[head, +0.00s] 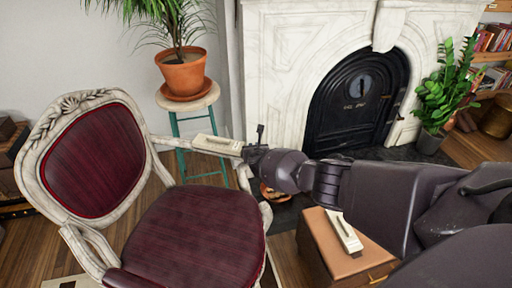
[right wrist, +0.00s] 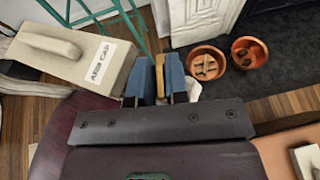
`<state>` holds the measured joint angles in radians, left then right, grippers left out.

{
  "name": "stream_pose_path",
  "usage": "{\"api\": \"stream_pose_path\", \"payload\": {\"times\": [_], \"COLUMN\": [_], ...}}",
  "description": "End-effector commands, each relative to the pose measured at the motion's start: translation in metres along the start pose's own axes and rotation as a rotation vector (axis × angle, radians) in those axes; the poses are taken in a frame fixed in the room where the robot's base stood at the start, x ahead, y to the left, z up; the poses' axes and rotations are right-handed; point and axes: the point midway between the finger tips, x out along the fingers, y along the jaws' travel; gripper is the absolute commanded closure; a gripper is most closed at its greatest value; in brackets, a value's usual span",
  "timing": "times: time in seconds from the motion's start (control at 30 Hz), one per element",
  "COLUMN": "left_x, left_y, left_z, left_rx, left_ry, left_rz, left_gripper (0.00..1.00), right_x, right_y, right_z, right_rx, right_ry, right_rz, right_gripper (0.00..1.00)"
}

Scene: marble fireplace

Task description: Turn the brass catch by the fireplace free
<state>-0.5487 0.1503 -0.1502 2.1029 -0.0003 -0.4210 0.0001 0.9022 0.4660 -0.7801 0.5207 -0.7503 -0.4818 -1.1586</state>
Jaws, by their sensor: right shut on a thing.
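In the right wrist view a narrow brass-coloured piece, seemingly the brass catch (right wrist: 160,76), stands between the two blue-grey fingers of my right gripper (right wrist: 161,84). The fingers are shut on it. My left gripper is not in view.
A red armchair (head: 195,235) stands left of my arm. A tan box (head: 318,250) with another cream block (head: 343,230) is below it. Terracotta pots (right wrist: 206,64) stand on the dark hearth. A plant stool (head: 188,102) is behind the chair.

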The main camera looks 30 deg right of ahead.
Motion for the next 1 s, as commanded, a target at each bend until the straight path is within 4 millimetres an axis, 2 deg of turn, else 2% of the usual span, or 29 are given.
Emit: {"api": "stream_pose_path", "payload": {"times": [0.3, 0.5, 1.0], "left_x": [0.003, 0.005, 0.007], "left_y": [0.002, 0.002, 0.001], "left_z": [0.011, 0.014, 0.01], "left_rx": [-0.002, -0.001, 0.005], "left_ry": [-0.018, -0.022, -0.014], "left_rz": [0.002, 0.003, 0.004], "left_gripper": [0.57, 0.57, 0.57], "right_x": [0.001, 0.001, 0.001], "right_y": [0.001, 0.0, -0.001], "right_z": [-0.004, -0.004, -0.002], "right_rx": [0.098, 0.136, 0.166], "right_ry": [0.004, 0.003, 0.001], "right_rz": [-0.237, -0.333, -0.403], "right_gripper": [1.0, 1.0, 1.0]}}
